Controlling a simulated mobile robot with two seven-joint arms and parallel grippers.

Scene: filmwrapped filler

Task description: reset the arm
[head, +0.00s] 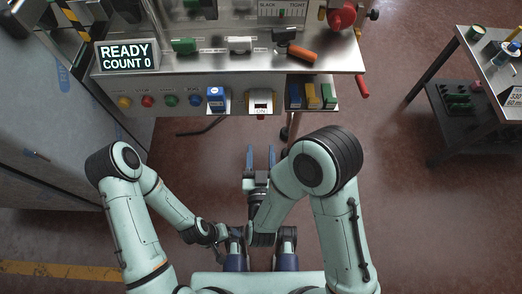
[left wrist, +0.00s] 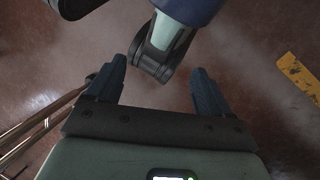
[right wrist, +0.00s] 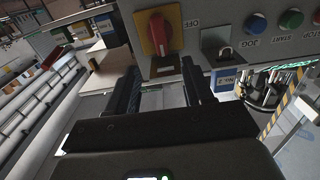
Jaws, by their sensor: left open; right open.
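My right gripper (head: 260,155) is open and empty in the head view, its two blue fingers pointing up the picture, below the machine's front panel. In the right wrist view its fingers (right wrist: 162,85) stand apart with nothing between them. A red rotary switch (right wrist: 160,33) on a yellow plate lies beyond the fingertips; it also shows in the head view (head: 261,101). My left gripper (left wrist: 155,85) is open and empty in the left wrist view, with a part of my own body beyond it. In the head view it is low near my base, largely hidden.
Blue, yellow and green items (head: 312,96) stand right of the switch. A metal cart (head: 480,75) stands far right. Floor between is clear.

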